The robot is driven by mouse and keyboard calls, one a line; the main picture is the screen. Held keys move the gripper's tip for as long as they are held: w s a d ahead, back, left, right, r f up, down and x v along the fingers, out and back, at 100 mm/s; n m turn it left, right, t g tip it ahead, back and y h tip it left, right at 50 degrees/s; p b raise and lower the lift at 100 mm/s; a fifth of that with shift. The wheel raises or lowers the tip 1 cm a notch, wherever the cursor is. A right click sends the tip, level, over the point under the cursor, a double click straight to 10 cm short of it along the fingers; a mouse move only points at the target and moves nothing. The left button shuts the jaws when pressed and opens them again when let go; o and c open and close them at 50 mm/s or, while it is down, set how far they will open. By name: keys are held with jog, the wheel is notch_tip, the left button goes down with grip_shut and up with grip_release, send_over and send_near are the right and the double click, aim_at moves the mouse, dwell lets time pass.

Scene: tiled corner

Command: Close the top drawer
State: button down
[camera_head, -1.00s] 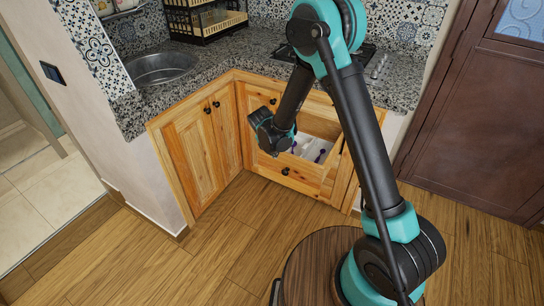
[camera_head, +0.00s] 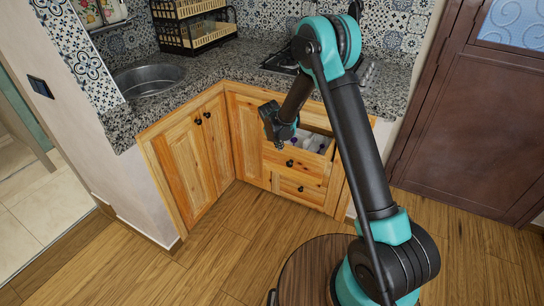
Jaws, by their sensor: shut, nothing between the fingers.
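The top drawer (camera_head: 294,170) is a wooden drawer in the corner cabinet with a dark round knob (camera_head: 289,163). It stands partly open, and pale contents (camera_head: 318,142) show inside. My gripper (camera_head: 268,110) is above and to the left of the knob, by the left end of the drawer front. It is shut, and nothing shows in it. Its fingertips are small and dark, so I cannot tell whether it touches the drawer. My forearm hides part of the drawer opening.
A lower drawer (camera_head: 302,189) sits below, with its own knob. Cabinet doors (camera_head: 192,160) on the left are shut. The granite counter (camera_head: 228,72) overhangs, with a sink (camera_head: 148,80) and a basket rack (camera_head: 195,30). The wooden floor (camera_head: 215,240) in front is clear.

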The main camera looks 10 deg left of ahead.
jog(key=w+d, duration=0.2)
jog(key=w, duration=0.5)
jog(key=w+d, duration=0.3)
jog(key=w, duration=0.5)
jog(key=shift+w+d, duration=0.25)
jog(key=shift+w, duration=0.05)
jog(key=shift+s, duration=0.1)
